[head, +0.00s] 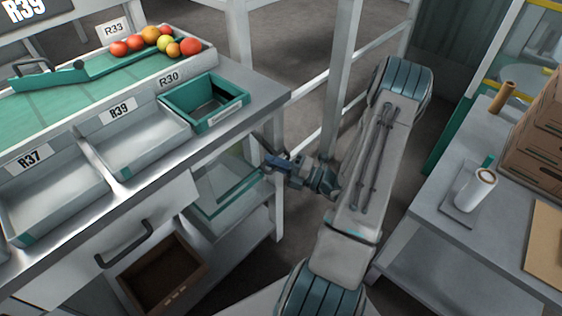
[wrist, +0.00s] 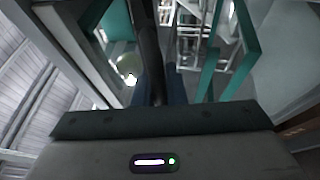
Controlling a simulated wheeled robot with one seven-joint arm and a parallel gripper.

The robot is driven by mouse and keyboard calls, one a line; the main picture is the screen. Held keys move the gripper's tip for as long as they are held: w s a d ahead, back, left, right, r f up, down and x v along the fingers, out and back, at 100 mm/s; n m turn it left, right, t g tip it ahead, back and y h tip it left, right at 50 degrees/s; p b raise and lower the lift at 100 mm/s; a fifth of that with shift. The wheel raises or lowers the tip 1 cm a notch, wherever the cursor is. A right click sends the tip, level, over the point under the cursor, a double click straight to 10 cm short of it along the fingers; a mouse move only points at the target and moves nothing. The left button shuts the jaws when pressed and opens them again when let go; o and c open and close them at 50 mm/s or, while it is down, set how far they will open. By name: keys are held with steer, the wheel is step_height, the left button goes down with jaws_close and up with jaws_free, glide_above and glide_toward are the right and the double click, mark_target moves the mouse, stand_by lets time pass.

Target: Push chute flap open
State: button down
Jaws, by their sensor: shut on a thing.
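A clear panel with a green edge (head: 232,192), which looks like the chute flap, is under the counter below the green R30 bin. My gripper (head: 268,162) is at the counter's right end, beside the upper right of this panel. In the wrist view my gripper (wrist: 160,98) is shut on a slim dark bar (wrist: 149,50) that runs upward between the fingers. Whether the bar belongs to the flap cannot be told. Green frame parts show on both sides, at left (wrist: 117,22) and right (wrist: 246,35). The contact point is small and partly hidden in the head view.
The green bin (head: 238,98) and grey trays (head: 128,178) line the counter. Tomatoes (head: 152,40) lie on the green belt behind. A brown crate (head: 163,275) is below. A white post (head: 278,225) stands near my gripper. A table with cartons (head: 535,140) is at right.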

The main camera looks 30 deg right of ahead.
steer(key=c, duration=1.5)
jaws_free()
steer(key=v, duration=1.4)
steer(key=shift+p, duration=0.4)
